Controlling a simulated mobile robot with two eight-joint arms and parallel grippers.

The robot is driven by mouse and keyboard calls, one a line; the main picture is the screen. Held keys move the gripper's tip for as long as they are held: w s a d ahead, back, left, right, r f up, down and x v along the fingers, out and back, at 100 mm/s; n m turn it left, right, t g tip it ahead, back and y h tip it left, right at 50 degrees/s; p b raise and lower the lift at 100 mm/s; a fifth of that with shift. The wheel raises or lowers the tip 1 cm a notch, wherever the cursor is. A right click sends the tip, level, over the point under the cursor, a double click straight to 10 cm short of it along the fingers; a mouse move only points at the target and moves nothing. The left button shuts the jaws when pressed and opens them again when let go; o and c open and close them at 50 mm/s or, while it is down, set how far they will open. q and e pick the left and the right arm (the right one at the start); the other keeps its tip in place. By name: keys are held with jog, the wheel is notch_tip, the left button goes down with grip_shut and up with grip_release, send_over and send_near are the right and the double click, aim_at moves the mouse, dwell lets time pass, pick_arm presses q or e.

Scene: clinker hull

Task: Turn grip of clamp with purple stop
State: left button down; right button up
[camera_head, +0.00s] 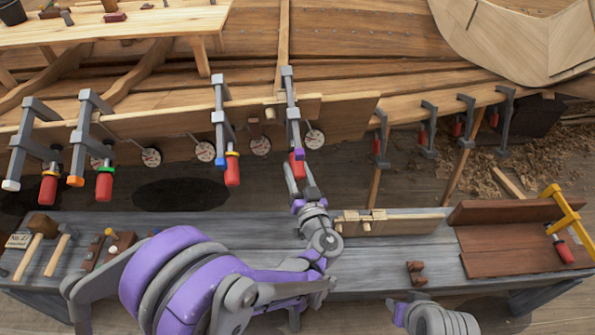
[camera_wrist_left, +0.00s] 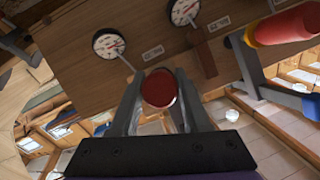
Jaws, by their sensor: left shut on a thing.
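The clamp with the purple stop (camera_head: 292,112) is a grey bar clamp hanging on the plank edge, upper middle in the head view. Its purple stop (camera_head: 299,154) sits at the lower end, beside its red grip (camera_head: 297,167). My left gripper (camera_head: 300,181) reaches up from below and is shut on this grip. In the left wrist view the grip's round red end (camera_wrist_left: 159,88) shows between the two fingers (camera_wrist_left: 159,106). The grip's far part is hidden there. My right gripper is not in view; only part of my right arm shows at the bottom.
Neighbouring clamps have a blue stop (camera_head: 220,163), an orange stop (camera_head: 75,181) and a white stop (camera_head: 11,185). Round dials (camera_head: 314,139) hang along the plank. Below, the grey workbench (camera_head: 385,258) carries mallets (camera_head: 42,226), wooden pieces and a yellow clamp (camera_head: 566,215).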

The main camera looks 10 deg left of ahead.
pick_arm(q)
jog(key=m+y+b, duration=0.1)
jog(key=m+y, duration=0.1)
jog(key=shift+f+m, duration=0.1)
jog(key=shift+m, duration=0.2)
jog(key=shift+m+g+y+b, duration=0.3)
jog(key=shift+m+y+b, duration=0.35)
jog(key=shift+m+y, duration=0.2)
jog(key=shift+c, duration=1.9)
grip_release()
jog(key=shift+s, duration=0.15)
jog(key=v, duration=1)
jog(key=shift+s+d, duration=0.15)
jog(key=shift+s, duration=0.1)
